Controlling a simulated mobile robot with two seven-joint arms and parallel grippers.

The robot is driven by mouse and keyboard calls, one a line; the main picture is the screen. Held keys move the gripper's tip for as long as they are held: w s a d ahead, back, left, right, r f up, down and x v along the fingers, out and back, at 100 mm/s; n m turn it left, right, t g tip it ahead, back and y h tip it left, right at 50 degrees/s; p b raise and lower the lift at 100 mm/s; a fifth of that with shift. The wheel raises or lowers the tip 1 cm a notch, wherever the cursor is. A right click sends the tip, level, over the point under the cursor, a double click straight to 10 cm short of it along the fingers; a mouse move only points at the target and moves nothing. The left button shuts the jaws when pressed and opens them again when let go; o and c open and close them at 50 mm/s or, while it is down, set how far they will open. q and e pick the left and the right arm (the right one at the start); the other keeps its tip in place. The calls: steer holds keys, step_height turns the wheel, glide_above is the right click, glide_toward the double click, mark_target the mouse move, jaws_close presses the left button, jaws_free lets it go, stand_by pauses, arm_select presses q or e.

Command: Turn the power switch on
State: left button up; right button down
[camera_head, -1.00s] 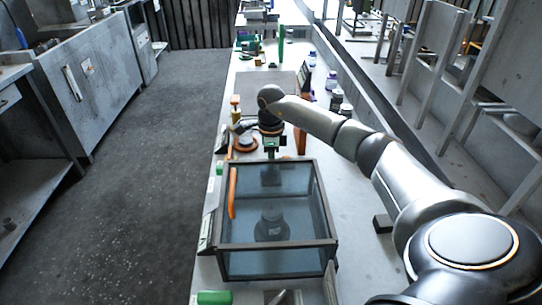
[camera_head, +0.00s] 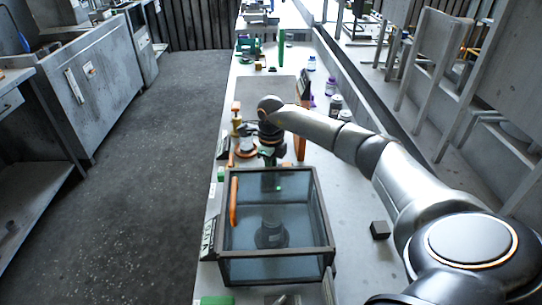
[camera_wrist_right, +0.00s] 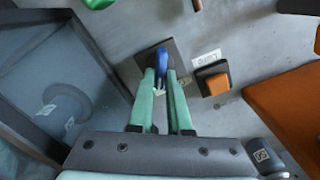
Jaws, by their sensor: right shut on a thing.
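In the right wrist view, a blue lever-like piece (camera_wrist_right: 162,58) stands on a dark square plate (camera_wrist_right: 174,50) fixed to the grey surface. My right gripper (camera_wrist_right: 160,80) has its two pale green fingers close together around the lower part of this blue piece. A white label (camera_wrist_right: 207,58) lies beside the plate. Right of it is an orange rocker or button (camera_wrist_right: 216,84) in a black frame. I cannot tell which of the two is the power switch. In the head view my right gripper (camera_head: 271,156) points down just behind the glass box, hiding the blue piece.
A dark-framed glass box (camera_head: 322,205) with an orange handle (camera_head: 233,201) stands directly in front of the gripper. An orange panel (camera_wrist_right: 285,110) is close on the right in the wrist view. Several bottles (camera_head: 335,105) line the bench's right side. A small black block (camera_head: 380,230) lies at right.

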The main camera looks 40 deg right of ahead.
steer(key=c, duration=0.9)
jaws_free()
steer(key=shift+o, duration=0.2)
step_height(320, 180, up, 13)
steer(key=shift+f, duration=0.2)
